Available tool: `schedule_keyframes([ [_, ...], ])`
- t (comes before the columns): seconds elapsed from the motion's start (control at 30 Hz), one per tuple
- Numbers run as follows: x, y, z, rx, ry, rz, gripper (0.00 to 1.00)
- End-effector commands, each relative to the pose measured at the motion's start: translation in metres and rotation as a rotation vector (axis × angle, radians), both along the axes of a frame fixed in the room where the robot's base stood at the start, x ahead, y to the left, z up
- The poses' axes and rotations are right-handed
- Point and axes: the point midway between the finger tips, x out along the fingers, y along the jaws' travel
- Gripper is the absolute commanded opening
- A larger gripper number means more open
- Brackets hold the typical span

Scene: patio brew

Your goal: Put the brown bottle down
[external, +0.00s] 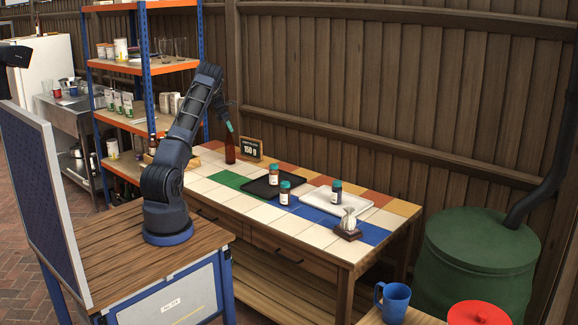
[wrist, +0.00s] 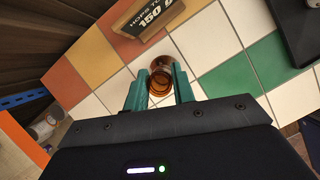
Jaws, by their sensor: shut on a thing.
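The brown bottle (external: 230,152) stands upright at the far left part of the tiled table (external: 225,196). My gripper (external: 230,127) reaches down from above and is shut on the bottle's upper part. In the wrist view the bottle (wrist: 161,82) shows from above between the two teal fingers of my gripper (wrist: 159,72), over pale tiles. Its base looks at or very near the tile surface; I cannot tell whether it touches.
A black tray (external: 262,188) and a white tray (external: 352,209), with several brown jars about, are farther right. Shelves (external: 145,68) stand behind left.

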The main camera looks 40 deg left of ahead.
Motion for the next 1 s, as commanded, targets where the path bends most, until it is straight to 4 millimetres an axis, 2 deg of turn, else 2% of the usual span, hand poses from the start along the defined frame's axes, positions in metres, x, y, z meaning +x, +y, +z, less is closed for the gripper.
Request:
schedule_keyframes([
  [0.03,0.000,0.000,-0.001,0.000,0.000,0.000,0.29],
  [0.13,0.000,0.000,0.000,0.000,0.000,0.000,0.47],
  [0.4,0.000,0.000,0.000,0.000,0.000,0.000,0.47],
  [0.53,-0.001,0.001,0.007,0.002,-0.001,0.001,0.47],
  [0.67,-0.007,0.004,0.024,0.001,-0.003,0.001,0.47],
  [1.0,-0.031,0.013,0.083,0.001,-0.001,0.002,0.47],
])
